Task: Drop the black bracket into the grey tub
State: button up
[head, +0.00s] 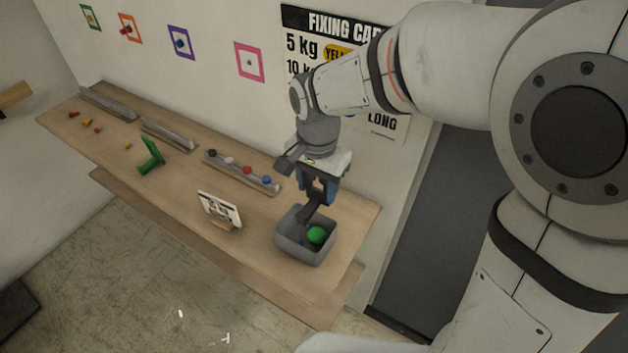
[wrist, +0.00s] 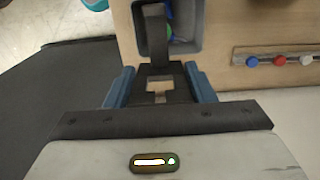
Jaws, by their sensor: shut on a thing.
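The grey tub (head: 293,250) stands near the right end of the wooden bench, with a green ball (head: 316,235) and a small blue thing inside. My gripper (head: 318,198) is above the tub and shut on the black bracket (head: 309,210). The bracket hangs down from the jaws over the tub's opening. In the wrist view my gripper (wrist: 160,83) holds the bracket (wrist: 154,35), which reaches across the tub (wrist: 189,35) and hides part of its inside. I cannot tell whether the bracket's lower end is below the rim.
A rail with coloured knobs (head: 243,172) lies left of my gripper. A small sign (head: 220,209) and a green bracket (head: 151,157) stand on the bench (head: 180,188). Coloured frames and a fixing card poster (head: 330,40) are on the wall behind.

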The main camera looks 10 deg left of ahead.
aim_at(317, 197)
notch_tip(317, 197, down, 5)
jog(key=b, duration=0.3)
jog(key=o, duration=1.1)
jog(key=shift+r, duration=0.3)
notch_tip(317, 197, up, 7)
jog(key=shift+r+b, duration=0.15)
jog(key=shift+b, duration=0.25)
